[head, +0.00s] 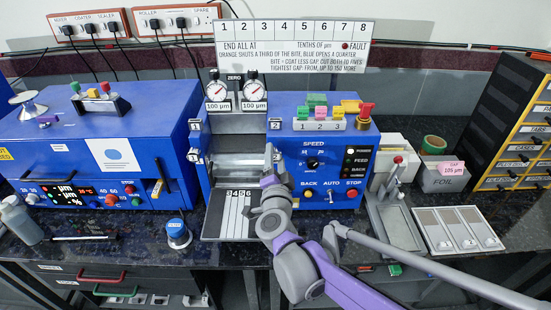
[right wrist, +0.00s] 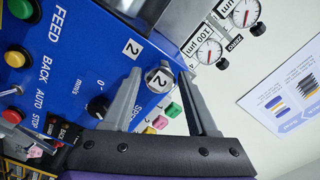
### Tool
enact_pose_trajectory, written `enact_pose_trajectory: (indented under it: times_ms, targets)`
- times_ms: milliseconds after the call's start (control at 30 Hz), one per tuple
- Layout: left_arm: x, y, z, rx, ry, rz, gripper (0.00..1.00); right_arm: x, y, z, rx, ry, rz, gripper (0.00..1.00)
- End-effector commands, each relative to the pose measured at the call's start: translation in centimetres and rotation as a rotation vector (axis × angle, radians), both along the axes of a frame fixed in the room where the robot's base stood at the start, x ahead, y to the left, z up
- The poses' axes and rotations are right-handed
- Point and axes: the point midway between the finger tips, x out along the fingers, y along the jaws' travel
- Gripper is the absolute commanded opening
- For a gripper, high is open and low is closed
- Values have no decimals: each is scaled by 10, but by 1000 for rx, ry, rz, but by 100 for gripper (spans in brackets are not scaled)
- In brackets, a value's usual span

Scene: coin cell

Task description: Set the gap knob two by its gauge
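My left gripper is not in view.
The left dial gauge (head: 217,90) stands beside the right one. A scale and notice board (head: 292,46) is behind. The speed knob (head: 312,163) and buttons lie close right of my gripper. A blue-capped pot (head: 178,233) stands on the bench at front left.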

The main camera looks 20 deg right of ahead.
Motion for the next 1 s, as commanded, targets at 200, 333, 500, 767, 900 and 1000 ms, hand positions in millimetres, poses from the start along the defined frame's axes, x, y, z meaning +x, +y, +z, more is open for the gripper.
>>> enact_pose_trajectory:
  times_ms: [200, 333, 500, 767, 900, 1000]
  targets:
    - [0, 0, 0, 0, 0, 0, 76, 0, 0, 0, -1, 0, 0, 76]
    - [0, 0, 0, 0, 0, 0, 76, 0, 0, 0, -1, 0, 0, 76]
    - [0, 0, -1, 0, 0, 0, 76, -12, 4, 0, 0, 0, 1, 76]
    - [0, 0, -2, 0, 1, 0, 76, -61, 21, 0, 0, 0, 4, 76]
    - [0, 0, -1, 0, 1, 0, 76, -84, 28, 0, 1, 0, 4, 76]
    - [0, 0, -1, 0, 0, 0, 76, -95, 32, 0, -1, 0, 3, 76]
